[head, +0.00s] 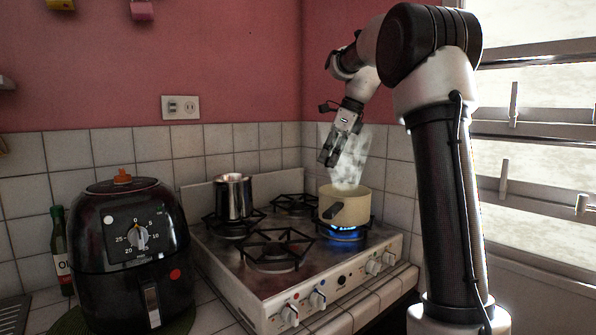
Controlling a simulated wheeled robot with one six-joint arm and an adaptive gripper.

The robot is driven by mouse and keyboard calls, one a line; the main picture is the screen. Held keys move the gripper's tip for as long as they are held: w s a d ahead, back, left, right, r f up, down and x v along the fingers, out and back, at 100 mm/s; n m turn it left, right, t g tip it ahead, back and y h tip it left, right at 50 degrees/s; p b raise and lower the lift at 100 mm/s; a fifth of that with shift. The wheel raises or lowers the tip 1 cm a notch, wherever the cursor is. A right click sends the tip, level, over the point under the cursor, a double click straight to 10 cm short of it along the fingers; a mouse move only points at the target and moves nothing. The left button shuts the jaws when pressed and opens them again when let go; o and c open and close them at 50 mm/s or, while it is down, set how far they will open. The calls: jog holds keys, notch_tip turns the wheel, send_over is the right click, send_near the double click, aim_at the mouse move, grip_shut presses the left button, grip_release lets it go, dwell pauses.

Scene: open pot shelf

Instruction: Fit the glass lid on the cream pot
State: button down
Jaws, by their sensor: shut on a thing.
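The pot's opening is partly veiled by steam.
A metal pot (233,197) stands on the left back burner of the stove (262,297). The front left burner (275,252) is empty. A black air fryer (130,250) and a green bottle (61,250) stand at left. A window (540,130) is at right.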

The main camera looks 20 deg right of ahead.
jog(key=shift+m, duration=0.5)
jog(key=d, duration=0.6)
jog(key=shift+w+r, duration=0.2)
jog(key=shift+r, duration=0.1)
jog(key=shift+f, duration=3.05)
jog(key=shift+f, duration=0.4)
jog(key=c, duration=1.1)
grip_release()
jog(key=shift+o, duration=0.2)
jog(key=v, duration=1.2)
jog(key=shift+s, duration=0.15)
jog(key=shift+a, duration=0.15)
